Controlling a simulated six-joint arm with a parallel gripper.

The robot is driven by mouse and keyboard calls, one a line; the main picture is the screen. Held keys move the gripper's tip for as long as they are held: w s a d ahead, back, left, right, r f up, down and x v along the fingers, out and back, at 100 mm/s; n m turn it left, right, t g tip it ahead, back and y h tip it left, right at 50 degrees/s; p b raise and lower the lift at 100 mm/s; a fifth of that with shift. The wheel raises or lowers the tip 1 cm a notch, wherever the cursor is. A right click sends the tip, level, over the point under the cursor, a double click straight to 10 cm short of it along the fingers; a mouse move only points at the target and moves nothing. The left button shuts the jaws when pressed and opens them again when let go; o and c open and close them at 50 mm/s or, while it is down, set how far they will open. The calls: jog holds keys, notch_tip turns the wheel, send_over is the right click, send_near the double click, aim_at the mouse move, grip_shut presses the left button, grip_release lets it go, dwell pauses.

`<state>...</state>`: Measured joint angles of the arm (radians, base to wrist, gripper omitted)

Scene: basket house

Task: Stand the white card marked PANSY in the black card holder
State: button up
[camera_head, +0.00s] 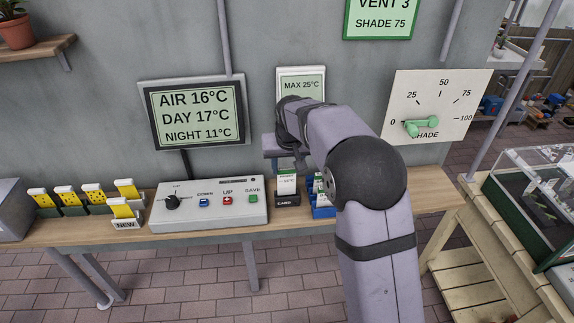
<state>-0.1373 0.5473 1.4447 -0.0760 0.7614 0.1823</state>
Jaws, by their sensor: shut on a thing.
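The lettering on the card is too small to read for sure. The card's lower edge meets the holder in this view; I cannot tell whether it is in the slot or just behind or above it. My gripper (289,167) is directly above, shut on the card's top edge. My arm comes in from the lower right and hides part of the gripper.
A blue rack with cards (321,205) stands close right of the holder, partly behind my arm. A control box (209,206) with dial and buttons is to the left. Yellow-and-white cards in holders (93,197) stand farther left. The wooden shelf's (415,198) right end is clear.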

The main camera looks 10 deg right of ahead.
jog(key=shift+f+b, duration=0.55)
jog(key=shift+f, duration=0.45)
dwell(1.2)
dwell(0.4)
jog(key=o, duration=1.4)
jog(key=shift+c, duration=0.2)
jog(key=shift+r, duration=0.1)
notch_tip(320, 180, up, 7)
jog(key=p, duration=0.5)
jog(key=shift+p, duration=0.35)
